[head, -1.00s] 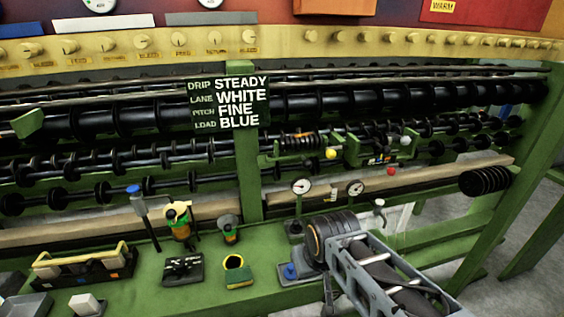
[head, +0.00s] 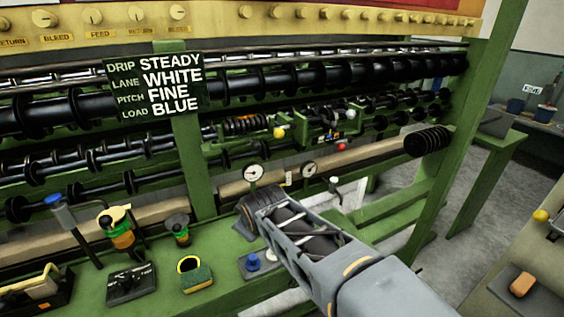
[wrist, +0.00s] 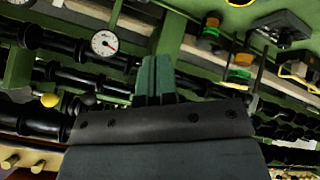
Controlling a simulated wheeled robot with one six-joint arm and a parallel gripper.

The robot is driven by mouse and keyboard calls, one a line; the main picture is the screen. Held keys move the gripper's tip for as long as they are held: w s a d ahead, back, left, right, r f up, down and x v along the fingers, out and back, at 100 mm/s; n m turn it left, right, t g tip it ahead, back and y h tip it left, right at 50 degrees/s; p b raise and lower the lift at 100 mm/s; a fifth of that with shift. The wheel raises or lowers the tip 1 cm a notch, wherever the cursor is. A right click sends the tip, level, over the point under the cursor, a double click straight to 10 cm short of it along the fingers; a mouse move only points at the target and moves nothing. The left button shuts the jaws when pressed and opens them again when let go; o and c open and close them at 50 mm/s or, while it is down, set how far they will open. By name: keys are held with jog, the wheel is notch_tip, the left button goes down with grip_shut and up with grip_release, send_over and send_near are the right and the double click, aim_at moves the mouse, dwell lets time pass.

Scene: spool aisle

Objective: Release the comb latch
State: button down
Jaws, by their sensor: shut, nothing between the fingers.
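A green carriage (head: 310,125) sits on the rails of the machine in the head view, right of the sign. It carries a yellow ball knob (head: 279,132), a red ball (head: 341,147) and a grey ball. I cannot tell which part is the comb latch. A yellow ball also shows at the left of the wrist view (wrist: 49,100). My gripper (wrist: 154,80) is shut and empty in the wrist view, apart from that ball. In the head view my arm hides the gripper's tips.
A black ribbed roller (head: 428,141) juts out at right. Open floor lies beyond the frame.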

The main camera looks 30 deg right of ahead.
jog(key=w+d+f+n+t+h+b, duration=0.2)
jog(key=w+d+f+n+t+b, duration=0.25)
jog(key=w+d+n+b, duration=0.2)
jog(key=d+r+n+t+b, duration=0.1)
jog(key=d+n+t+b, duration=1.1)
jog(key=n+b, duration=0.5)
jog(key=n, duration=0.5)
jog(key=shift+w, duration=0.4)
jog(key=shift+r, duration=0.1)
jog(key=s+r+x, duration=0.1)
jog(key=r+x, duration=0.1)
jog(key=x, duration=1)
jog(key=shift+r+p, duration=0.45)
